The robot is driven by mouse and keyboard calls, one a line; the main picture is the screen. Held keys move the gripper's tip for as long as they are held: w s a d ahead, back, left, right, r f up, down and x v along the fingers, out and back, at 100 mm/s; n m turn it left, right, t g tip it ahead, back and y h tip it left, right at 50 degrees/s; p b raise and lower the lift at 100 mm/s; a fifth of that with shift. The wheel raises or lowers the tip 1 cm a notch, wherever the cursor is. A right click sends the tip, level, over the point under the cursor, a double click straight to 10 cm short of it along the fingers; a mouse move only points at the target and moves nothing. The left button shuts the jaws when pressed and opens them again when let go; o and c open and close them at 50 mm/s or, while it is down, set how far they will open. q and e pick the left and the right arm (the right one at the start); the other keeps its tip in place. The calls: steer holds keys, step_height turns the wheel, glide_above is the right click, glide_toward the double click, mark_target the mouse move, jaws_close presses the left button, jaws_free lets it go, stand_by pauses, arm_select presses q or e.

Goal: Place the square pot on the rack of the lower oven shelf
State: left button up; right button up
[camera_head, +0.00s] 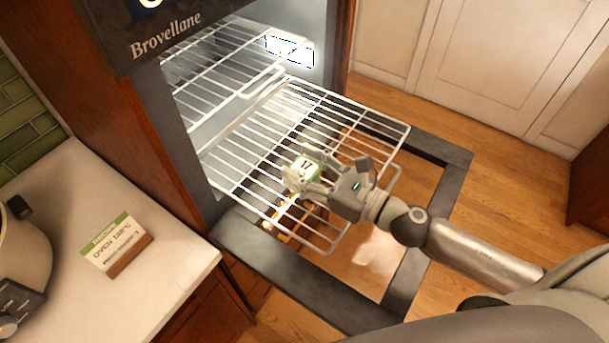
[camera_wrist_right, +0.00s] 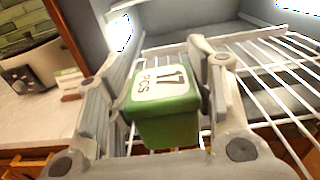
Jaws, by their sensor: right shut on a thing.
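The square pot (camera_head: 304,167) is small and green with a white top marked "17 PCS". It also shows in the right wrist view (camera_wrist_right: 168,112), upright between the fingers. My right gripper (camera_head: 312,180) is shut on it, with a finger on each side. Pot and gripper are over the pulled-out lower rack (camera_head: 250,150), a white wire shelf. I cannot tell whether the pot's underside touches the wires. The rack's wires also show beyond the pot in the wrist view (camera_wrist_right: 262,90). My left gripper is not in view.
The upper wire rack (camera_head: 215,55) is inside the oven. The open dark-framed door (camera_head: 290,275) lies below the lower rack. A white counter (camera_head: 160,275) at left holds a small sign (camera_head: 117,245) and an appliance (camera_head: 22,255). Much of the lower rack is clear.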

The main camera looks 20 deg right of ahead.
steer(key=shift+f, duration=1.4)
steer(key=shift+f, duration=0.2)
steer(key=o, duration=1.1)
